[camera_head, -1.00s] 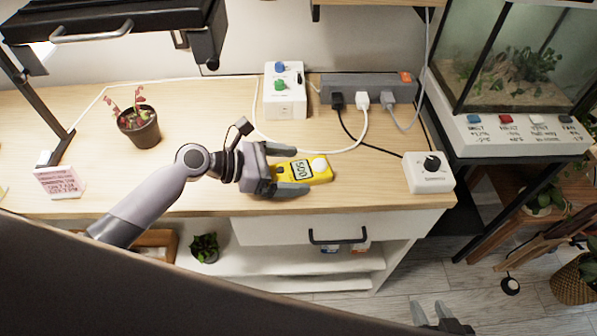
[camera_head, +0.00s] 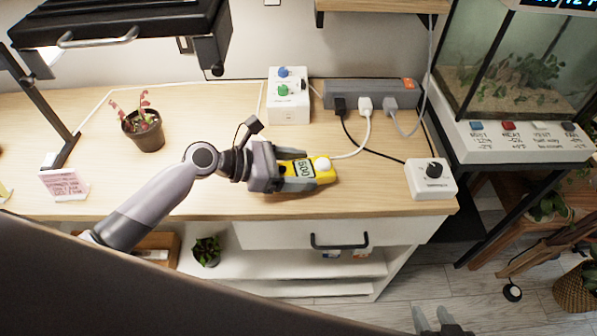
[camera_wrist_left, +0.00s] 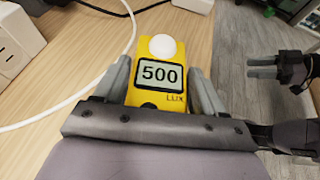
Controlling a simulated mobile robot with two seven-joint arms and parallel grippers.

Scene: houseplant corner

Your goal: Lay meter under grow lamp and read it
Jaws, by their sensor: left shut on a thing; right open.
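The meter (camera_head: 322,167) is yellow with a white dome and a grey display. It lies near the front edge of the wooden counter, right of centre in the head view. My left gripper (camera_head: 297,171) is shut on the meter, one finger on each side. In the left wrist view the meter (camera_wrist_left: 160,98) reads 500 LUX between the fingers. The grow lamp (camera_head: 120,25) is a black panel with a handle, at the upper left above the counter. My right gripper (camera_head: 437,322) is open and empty, low at the bottom edge, away from the counter.
A potted plant (camera_head: 143,130) and a pink card (camera_head: 64,184) stand on the counter's left. A white box with knobs (camera_head: 289,97), a power strip (camera_head: 371,93) and a dial box (camera_head: 430,179) stand right. Cables cross behind the meter.

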